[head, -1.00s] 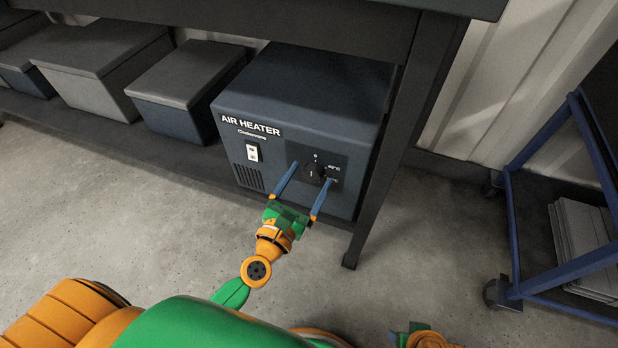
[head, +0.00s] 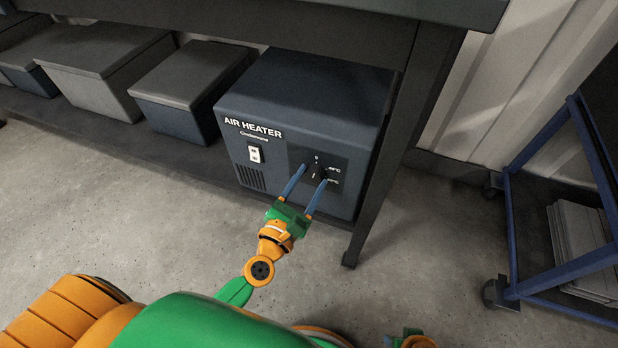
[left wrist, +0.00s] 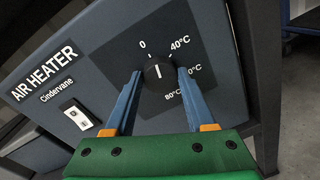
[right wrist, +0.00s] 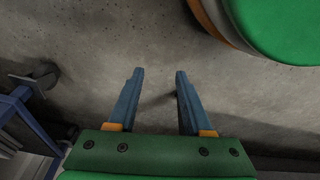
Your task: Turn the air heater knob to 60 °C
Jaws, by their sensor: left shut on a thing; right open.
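The air heater (head: 300,95) is a dark blue-grey box under the bench. Its round black knob (left wrist: 158,73) has a white mark, which points up, nearest the 0 label; its exact angle is hard to tell. In the left wrist view, labels for 0, 40 °C and 80 °C show, and the one between 40 and 80 is partly hidden by a finger. My left gripper (head: 314,174) is shut on the knob, one blue finger on each side; it also shows in the left wrist view (left wrist: 160,73). My right gripper (right wrist: 160,72) is open and empty above the floor.
A white switch (head: 255,154) is left of the knob. A bench leg (head: 392,150) stands close on the heater's right. Lidded boxes (head: 185,85) line the shelf to the left. A blue cart (head: 512,230) stands at right. The floor in front is clear.

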